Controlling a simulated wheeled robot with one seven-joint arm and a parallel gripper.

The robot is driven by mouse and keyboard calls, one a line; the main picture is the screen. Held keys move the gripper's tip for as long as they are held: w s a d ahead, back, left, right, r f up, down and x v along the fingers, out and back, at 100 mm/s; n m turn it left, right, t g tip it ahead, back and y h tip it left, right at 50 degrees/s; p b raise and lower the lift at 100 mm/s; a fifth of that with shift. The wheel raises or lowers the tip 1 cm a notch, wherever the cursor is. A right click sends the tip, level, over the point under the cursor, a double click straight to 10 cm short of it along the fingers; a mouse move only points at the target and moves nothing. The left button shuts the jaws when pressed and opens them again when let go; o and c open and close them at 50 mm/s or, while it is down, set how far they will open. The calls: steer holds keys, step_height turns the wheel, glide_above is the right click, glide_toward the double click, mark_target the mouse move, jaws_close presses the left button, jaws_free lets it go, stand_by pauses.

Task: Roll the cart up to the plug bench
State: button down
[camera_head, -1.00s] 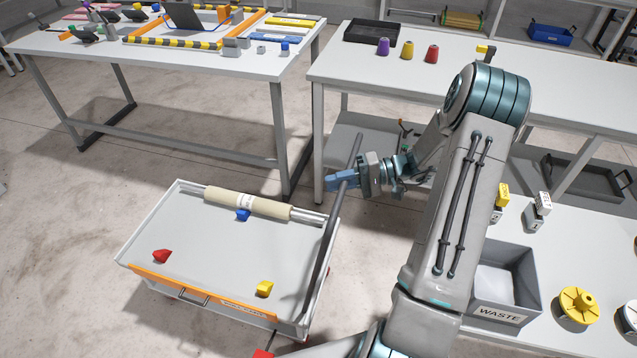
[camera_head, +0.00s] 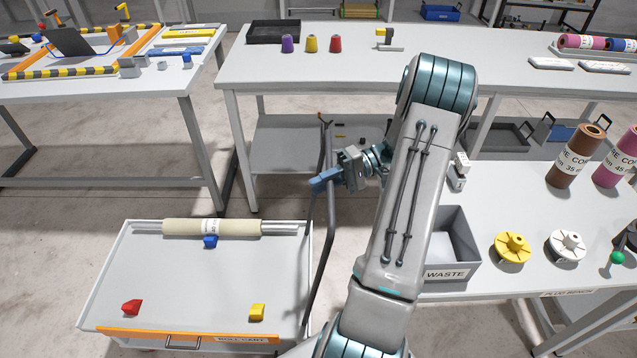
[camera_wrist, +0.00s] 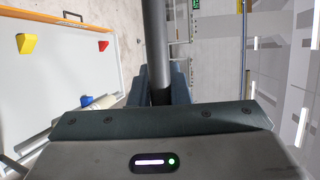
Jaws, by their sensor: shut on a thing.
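The roll cart (camera_head: 150,280) stands at the lower left in the head view, with an orange front strip. A cream roll (camera_head: 190,227) lies along its back edge on a metal bar. My gripper (camera_head: 322,181) is shut on the cart's dark upright handle (camera_head: 325,235) at its right side. In the wrist view the handle (camera_wrist: 156,50) runs down between the fingers, and the cart top (camera_wrist: 65,75) is at the left. The plug bench (camera_head: 480,275) is at the right, with its label on the front edge. My arm hides part of the gap between cart and bench.
Red (camera_head: 131,307), blue (camera_head: 210,241) and yellow (camera_head: 257,312) pieces lie on the cart. A grey waste bin (camera_head: 446,272), yellow plug (camera_head: 512,247) and white plug (camera_head: 566,246) sit on the plug bench. A back table (camera_head: 350,70) stands behind; a left table (camera_head: 150,85) is beside it.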

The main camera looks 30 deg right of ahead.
steer(key=c, duration=1.4)
jaws_free()
steer(key=shift+o, duration=0.2)
